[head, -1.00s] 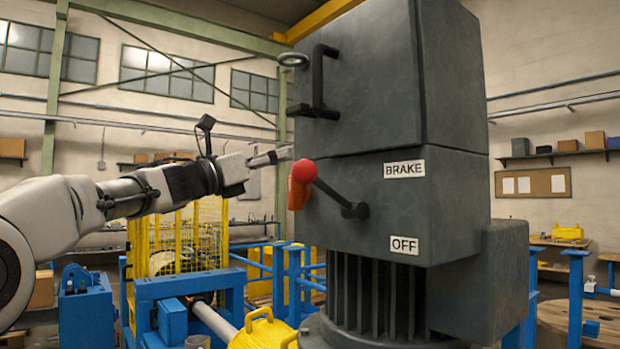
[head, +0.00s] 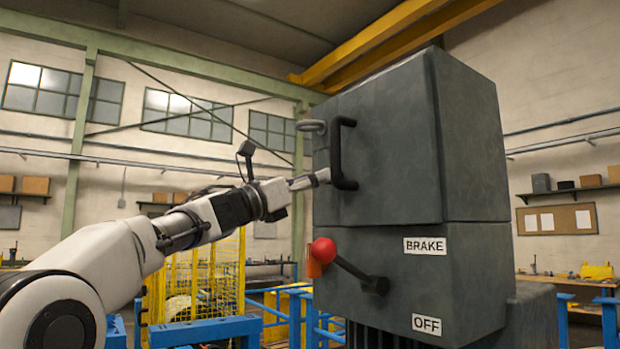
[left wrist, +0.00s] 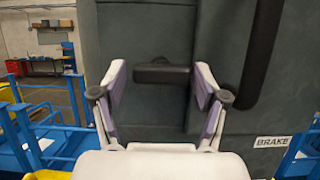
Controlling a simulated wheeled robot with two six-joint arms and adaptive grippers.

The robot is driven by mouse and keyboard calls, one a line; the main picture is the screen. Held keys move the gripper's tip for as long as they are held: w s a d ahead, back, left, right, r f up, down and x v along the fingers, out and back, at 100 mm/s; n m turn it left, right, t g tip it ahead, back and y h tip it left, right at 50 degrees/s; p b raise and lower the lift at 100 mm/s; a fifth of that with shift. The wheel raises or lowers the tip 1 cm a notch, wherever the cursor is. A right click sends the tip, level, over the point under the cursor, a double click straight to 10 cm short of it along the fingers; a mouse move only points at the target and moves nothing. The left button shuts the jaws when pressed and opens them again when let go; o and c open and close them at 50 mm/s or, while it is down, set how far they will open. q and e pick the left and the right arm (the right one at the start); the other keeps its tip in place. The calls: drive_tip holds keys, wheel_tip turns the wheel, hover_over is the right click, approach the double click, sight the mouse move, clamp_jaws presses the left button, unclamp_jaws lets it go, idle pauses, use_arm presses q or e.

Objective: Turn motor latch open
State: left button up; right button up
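The dark grey motor housing (head: 385,150) fills the right half of the head view. A small black horizontal latch (left wrist: 162,72) is on its face in the left wrist view, beside a vertical seam. I cannot make the latch out in the head view. My left gripper (head: 318,179) is at the housing's left side, by the lower end of a black bar handle (head: 346,150). In the left wrist view my left gripper (left wrist: 160,84) is open. Its fingers stand on either side of the latch, with visible gaps. My right gripper is not in view.
A brake lever with a red knob (head: 323,250) sticks out below my left gripper, by the BRAKE label (head: 425,246). A grey ring (head: 311,126) is above it. A yellow mesh guard (head: 200,275) and blue frames stand behind at the left.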

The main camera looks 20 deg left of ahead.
use_arm(q)
drive_tip(key=c, duration=0.5)
drive_tip(key=shift+c, duration=0.5)
drive_tip(key=shift+s+r+n+t+y, duration=0.15)
drive_tip(key=shift+n+t+y, duration=0.15)
drive_tip(key=shift+n, duration=0.2)
drive_tip(key=n+y+p, duration=0.3)
drive_tip(key=n+p, duration=0.1)
drive_tip(key=n, duration=0.3)
drive_tip(key=n+y+p, duration=0.2)
drive_tip(key=n+p, duration=0.3)
drive_tip(key=n, duration=0.2)
drive_tip(key=n+y+p, duration=0.3)
drive_tip(key=n+p, duration=0.2)
drive_tip(key=n, duration=0.2)
drive_tip(key=shift+d+r+g+y, duration=0.25)
drive_tip(key=shift+g+y, duration=0.05)
drive_tip(key=shift+g, duration=0.1)
drive_tip(key=shift+n, duration=0.4)
